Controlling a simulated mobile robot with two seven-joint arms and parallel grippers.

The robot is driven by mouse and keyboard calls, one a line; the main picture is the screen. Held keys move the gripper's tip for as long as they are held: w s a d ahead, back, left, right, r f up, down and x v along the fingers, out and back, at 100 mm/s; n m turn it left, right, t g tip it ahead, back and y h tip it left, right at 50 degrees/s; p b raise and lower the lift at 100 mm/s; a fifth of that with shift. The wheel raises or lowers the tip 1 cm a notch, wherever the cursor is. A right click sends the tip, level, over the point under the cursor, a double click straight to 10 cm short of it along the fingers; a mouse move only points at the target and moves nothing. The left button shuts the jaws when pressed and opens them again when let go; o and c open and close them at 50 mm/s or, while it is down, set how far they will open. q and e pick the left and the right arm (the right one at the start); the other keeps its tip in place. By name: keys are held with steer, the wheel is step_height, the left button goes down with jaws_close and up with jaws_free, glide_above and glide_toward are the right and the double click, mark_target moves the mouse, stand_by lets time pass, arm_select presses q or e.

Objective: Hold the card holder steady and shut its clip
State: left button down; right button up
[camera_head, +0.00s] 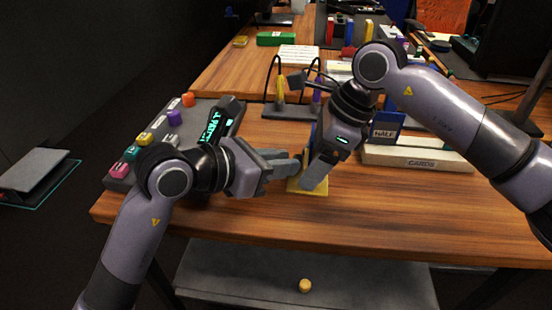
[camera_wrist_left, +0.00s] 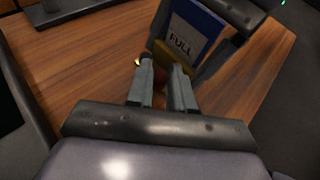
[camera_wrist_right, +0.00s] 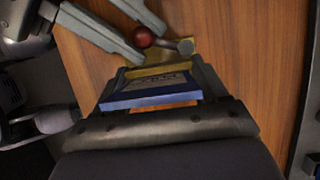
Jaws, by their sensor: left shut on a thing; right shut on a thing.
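The yellow card holder stands near the table's front edge in the head view, mostly hidden by my grippers, with its base (camera_head: 318,190) showing. It bears a blue-edged card marked FULL (camera_wrist_left: 188,40), also visible in the right wrist view (camera_wrist_right: 150,97). My right gripper (camera_head: 314,170) is shut across the holder and card from above, one finger on each side. My left gripper (camera_head: 296,166) comes in low from the left and is shut on a red knob (camera_wrist_right: 143,37) by the holder's base. A grey round-ended part (camera_wrist_right: 186,46) lies beside the knob. The clip's position is unclear.
A control panel (camera_head: 150,140) with coloured knobs stands left. A CARDS tray (camera_head: 418,158) with a blue HALF card (camera_head: 386,131) stands right of the holder. A dark stand (camera_head: 285,110) is behind. The front right table is clear.

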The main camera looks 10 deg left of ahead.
stand_by(0.3)
arm_select(q)
steer(key=c, duration=1)
jaws_free()
steer(key=shift+s+d, duration=0.1)
steer(key=shift+v, duration=4.05)
